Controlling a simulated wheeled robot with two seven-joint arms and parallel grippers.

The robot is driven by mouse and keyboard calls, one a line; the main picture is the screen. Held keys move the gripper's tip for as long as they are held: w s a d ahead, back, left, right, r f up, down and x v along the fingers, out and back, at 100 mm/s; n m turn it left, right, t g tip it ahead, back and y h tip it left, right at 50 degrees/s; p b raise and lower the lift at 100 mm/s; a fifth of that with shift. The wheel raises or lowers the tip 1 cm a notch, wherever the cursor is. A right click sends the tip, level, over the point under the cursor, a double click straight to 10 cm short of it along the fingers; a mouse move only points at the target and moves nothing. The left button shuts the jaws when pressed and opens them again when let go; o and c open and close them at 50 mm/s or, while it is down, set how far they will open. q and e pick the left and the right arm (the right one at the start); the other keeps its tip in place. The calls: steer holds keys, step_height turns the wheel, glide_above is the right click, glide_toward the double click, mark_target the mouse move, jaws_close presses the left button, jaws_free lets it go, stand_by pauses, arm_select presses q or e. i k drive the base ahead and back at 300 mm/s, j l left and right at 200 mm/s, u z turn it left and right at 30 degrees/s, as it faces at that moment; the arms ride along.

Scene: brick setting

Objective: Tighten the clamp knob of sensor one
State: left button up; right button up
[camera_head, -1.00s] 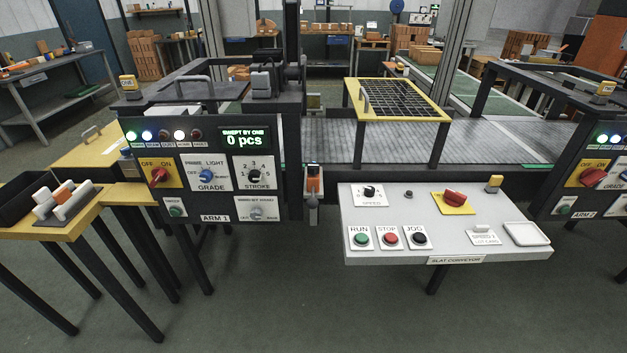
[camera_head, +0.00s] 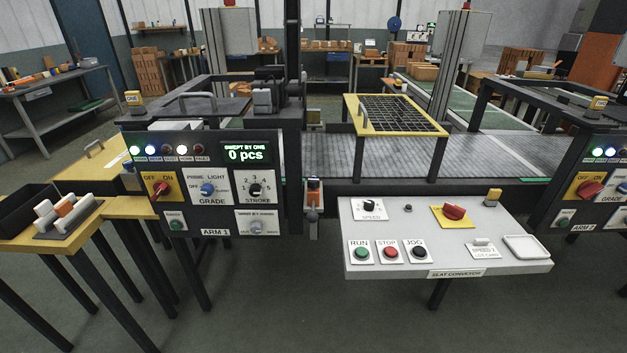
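I cannot make out a clamp knob for certain. A small orange and white device with a grey part below it (camera_head: 313,205) hangs at the front edge of the conveyor, just right of the ARM 1 panel (camera_head: 222,222); I cannot tell whether it is sensor one. Neither of my grippers shows in the head view.
The grey slat conveyor desk (camera_head: 445,240) juts out at front right with RUN, STOP and JOG buttons. A yellow-framed grid stand (camera_head: 350,100) stands over the conveyor (camera_head: 340,165). A yellow side table (camera_head: 120,205) holds a dark tray at left. The foreground floor is clear.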

mark_target(312, 182)
steer(key=k, duration=0.65)
steer(key=i+j+z, duration=0.25)
steer(key=j, duration=0.3)
steer(key=i+j+z, duration=0.1)
steer(key=i+j, duration=0.15)
steer(key=i+j+z, duration=0.15)
steer(key=j, duration=0.25)
steer(key=i+j, duration=0.1)
steer(key=j, duration=0.45)
steer(key=i+j+z, duration=0.15)
steer(key=j, duration=0.95)
steer(key=z, duration=0.05)
